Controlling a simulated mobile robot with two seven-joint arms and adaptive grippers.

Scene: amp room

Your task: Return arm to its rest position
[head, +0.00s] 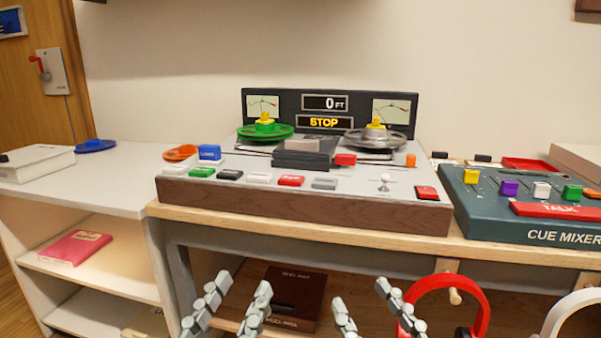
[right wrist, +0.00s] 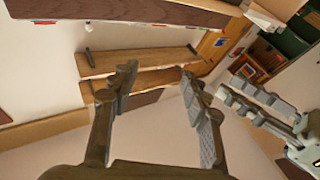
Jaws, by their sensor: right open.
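My left gripper (head: 243,282) is at the bottom of the head view, left of centre, with its fingers apart and nothing between them. My right gripper (head: 360,293) is to its right at the same low edge, also open and empty. Both are in front of the bench and below the tape machine (head: 300,215), touching nothing that I can see. In the right wrist view the right gripper's spread fingers (right wrist: 158,70) frame empty space, and my left gripper (right wrist: 268,105) shows at the right.
A cue mixer (head: 490,215) stands right of the tape machine. Red headphones (head: 480,300) hang from a peg (head: 454,296) close to my right gripper. White headphones (head: 555,318) hang further right. A dark book (head: 296,292) lies on the lower shelf, and a pink book (head: 75,247) on the left shelf.

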